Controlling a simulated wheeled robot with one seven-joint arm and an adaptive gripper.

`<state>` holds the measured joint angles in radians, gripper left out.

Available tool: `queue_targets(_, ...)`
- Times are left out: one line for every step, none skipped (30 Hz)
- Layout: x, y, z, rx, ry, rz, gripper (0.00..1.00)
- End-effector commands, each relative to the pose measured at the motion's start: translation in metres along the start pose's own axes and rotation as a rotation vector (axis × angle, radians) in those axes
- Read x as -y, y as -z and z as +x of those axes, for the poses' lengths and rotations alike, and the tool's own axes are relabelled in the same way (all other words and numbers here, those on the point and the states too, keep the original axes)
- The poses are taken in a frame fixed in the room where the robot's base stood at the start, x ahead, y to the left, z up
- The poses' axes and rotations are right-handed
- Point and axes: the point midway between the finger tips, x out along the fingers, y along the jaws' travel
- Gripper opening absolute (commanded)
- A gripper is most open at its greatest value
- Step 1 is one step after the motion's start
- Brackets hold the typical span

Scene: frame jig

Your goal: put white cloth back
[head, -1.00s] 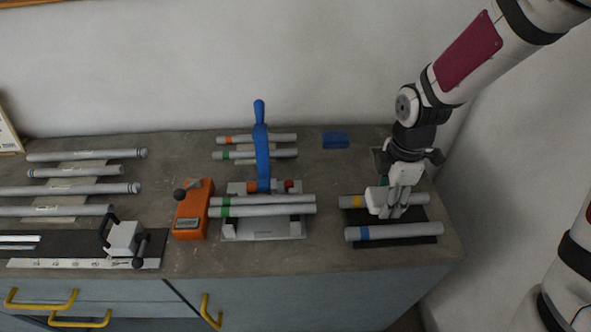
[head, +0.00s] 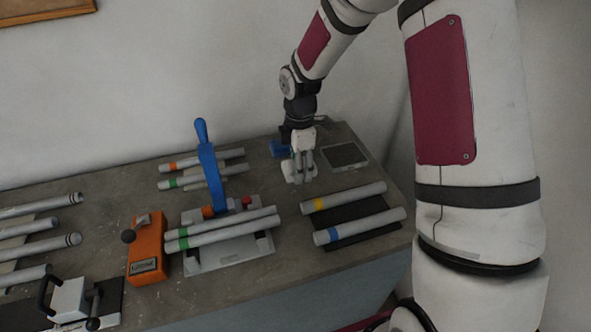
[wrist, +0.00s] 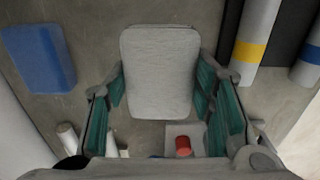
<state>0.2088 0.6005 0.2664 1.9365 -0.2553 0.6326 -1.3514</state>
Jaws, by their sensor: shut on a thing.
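The white cloth (wrist: 160,70) shows in the wrist view as a pale grey folded pad with rounded corners, between the teal-lined fingers. My gripper (wrist: 160,95) is shut on it. In the head view my gripper (head: 302,172) points down over the back right of the bench, with the white cloth (head: 291,173) at its fingertips. The cloth looks a little above the bench top; the exact gap is hard to tell. A flat dark square tray (head: 345,155) with a pale rim lies right of the gripper and looks empty.
A blue block (head: 280,148) lies just behind and left of my gripper. Yellow-banded (head: 345,197) and blue-banded (head: 360,226) tubes rest on a black mat at right. The clamp jig with its tall blue lever (head: 207,165) stands left. Bare bench lies between jig and mat.

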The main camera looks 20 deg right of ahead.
Motion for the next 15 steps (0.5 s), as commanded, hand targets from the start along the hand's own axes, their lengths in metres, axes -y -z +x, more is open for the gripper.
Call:
queue_targets(-0.006,0.0,0.001,0.0,0.0,0.0,0.23)
queue_targets(-0.009,0.001,0.001,0.0,0.0,0.0,0.23)
queue_targets(-0.011,0.001,0.001,0.0,0.0,0.0,0.23)
queue_targets(-0.013,0.001,0.001,0.0,0.0,0.0,0.23)
queue_targets(-0.015,0.001,0.002,0.0,0.0,0.0,0.23)
queue_targets(-0.017,0.001,0.002,0.0,0.0,0.0,0.23)
queue_targets(-0.02,0.001,0.002,0.0,0.001,0.0,0.23)
queue_targets(-0.025,0.001,0.003,0.0,0.0,0.0,0.23)
queue_targets(-0.021,0.001,0.01,0.0,0.006,-0.001,0.23)
queue_targets(-0.021,0.002,0.015,-0.001,0.006,-0.001,0.23)
queue_targets(-0.02,0.002,0.019,-0.001,0.006,-0.001,0.23)
queue_targets(-0.02,0.002,0.025,-0.001,0.005,-0.001,0.23)
queue_targets(-0.021,0.002,0.028,0.0,0.004,0.0,0.23)
queue_targets(-0.021,0.001,0.031,0.0,0.004,0.0,0.23)
queue_targets(-0.021,0.001,0.034,0.0,0.003,0.0,0.23)
